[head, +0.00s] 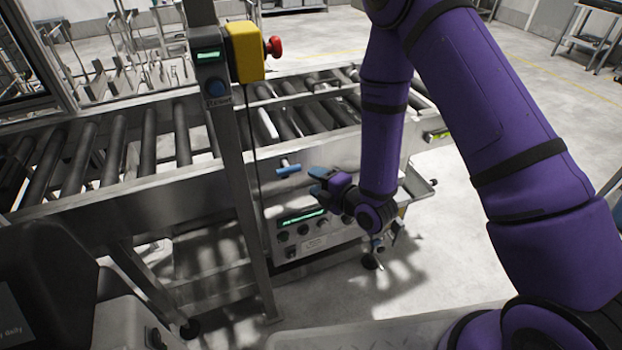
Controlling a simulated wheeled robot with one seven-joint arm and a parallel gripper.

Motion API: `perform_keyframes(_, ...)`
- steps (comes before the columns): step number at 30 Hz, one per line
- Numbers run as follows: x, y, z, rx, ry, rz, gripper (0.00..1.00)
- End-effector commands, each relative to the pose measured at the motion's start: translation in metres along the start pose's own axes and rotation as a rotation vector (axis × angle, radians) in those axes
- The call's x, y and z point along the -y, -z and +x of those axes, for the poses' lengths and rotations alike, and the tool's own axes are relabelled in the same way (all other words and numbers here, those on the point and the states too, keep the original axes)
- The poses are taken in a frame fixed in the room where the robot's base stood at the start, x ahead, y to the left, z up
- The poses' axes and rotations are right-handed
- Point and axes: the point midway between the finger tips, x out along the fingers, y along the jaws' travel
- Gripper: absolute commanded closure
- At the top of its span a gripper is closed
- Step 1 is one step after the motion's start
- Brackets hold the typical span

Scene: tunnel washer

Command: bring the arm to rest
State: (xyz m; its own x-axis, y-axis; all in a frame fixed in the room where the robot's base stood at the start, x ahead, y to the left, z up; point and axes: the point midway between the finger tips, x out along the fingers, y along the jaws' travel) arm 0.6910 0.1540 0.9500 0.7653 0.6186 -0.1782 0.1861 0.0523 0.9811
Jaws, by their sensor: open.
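My arm, in purple covers with black bands, reaches down from the upper right in the head view. My gripper (322,183) is at its end, pointing left, with blue and dark parts showing. It is open, and I see nothing held in it. It hangs in front of the roller conveyor (345,142), near a blue-ended handle (289,169) just to its left, with a small gap between them. A control panel (303,216) with a green display and knobs is below and behind the gripper.
A steel post (232,170) left of the gripper carries a yellow box with a red emergency button (273,46) and a blue reset button (216,88). Dark machinery (50,265) fills the lower left.

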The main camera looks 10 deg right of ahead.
Motion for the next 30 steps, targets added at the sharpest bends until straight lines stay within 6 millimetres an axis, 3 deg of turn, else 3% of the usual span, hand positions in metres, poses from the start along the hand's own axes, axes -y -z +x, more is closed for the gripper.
perform_keyframes(13, 0.0, 0.0, 0.0, 0.0, 0.0, 0.0, 0.51)
perform_keyframes(17, -0.009, -0.004, 0.001, 0.009, 0.011, 0.013, 0.51)
perform_keyframes(23, -0.049, -0.025, 0.002, 0.067, 0.082, 0.098, 0.51)
perform_keyframes(30, -0.106, -0.055, -0.014, 0.189, 0.182, 0.259, 0.51)
